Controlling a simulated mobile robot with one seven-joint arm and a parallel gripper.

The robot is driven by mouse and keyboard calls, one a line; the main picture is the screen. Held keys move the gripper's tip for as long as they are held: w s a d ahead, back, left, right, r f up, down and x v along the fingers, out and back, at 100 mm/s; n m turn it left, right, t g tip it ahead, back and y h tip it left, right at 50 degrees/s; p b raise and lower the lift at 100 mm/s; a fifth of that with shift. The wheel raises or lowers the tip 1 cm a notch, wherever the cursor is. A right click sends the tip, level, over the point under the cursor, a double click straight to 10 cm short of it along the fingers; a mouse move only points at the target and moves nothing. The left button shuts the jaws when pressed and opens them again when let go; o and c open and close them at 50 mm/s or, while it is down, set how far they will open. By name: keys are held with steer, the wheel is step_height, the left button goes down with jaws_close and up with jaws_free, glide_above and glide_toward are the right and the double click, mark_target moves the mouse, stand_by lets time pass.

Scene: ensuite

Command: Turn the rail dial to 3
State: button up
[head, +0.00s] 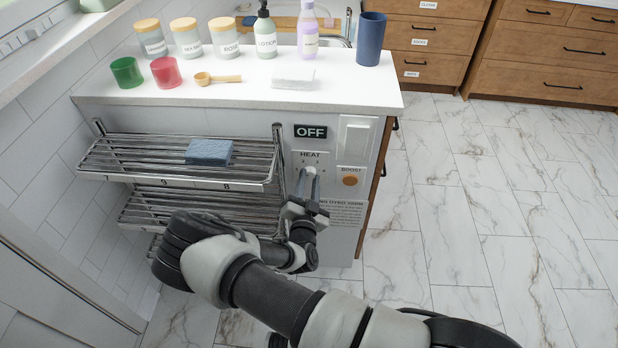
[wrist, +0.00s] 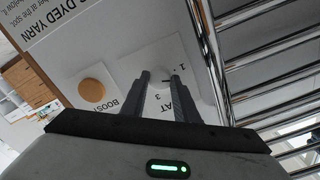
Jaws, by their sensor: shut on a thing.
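The rail dial (head: 310,170) is a small white knob on the plate marked HEAT, on the end panel of the counter. My gripper (head: 308,182) reaches it from below and in front, with its two fingers on either side of the knob. The wrist view shows the dial (wrist: 160,76) between the fingertips (wrist: 160,80), which are shut on it. Printed numbers stand around the dial, and a 3 shows between the fingers in the wrist view. I cannot make out which number the dial points to. The display (head: 310,132) above reads OFF.
An orange-brown BOOST button (head: 350,180) sits right of the dial, below a white switch (head: 356,140). The chrome rail rack (head: 190,160) with a blue folded cloth (head: 209,152) is close on the left. Jars and bottles stand on the counter (head: 350,92). Floor at right is clear.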

steer(key=m+p, duration=0.2)
steer(key=m, duration=0.2)
steer(key=shift+r+m, duration=0.1)
steer(key=shift+m, duration=0.2)
steer(key=m+p, duration=0.2)
steer(key=m, duration=0.3)
steer(key=shift+m, duration=0.3)
steer(key=m+p, duration=0.1)
steer(key=m, duration=0.3)
steer(key=shift+p, duration=0.35)
steer(key=m+p, duration=0.1)
steer(key=m, duration=0.4)
steer(key=shift+m, duration=0.5)
steer(key=o, duration=1.1)
steer(key=shift+c, duration=0.2)
steer(key=shift+s, duration=0.15)
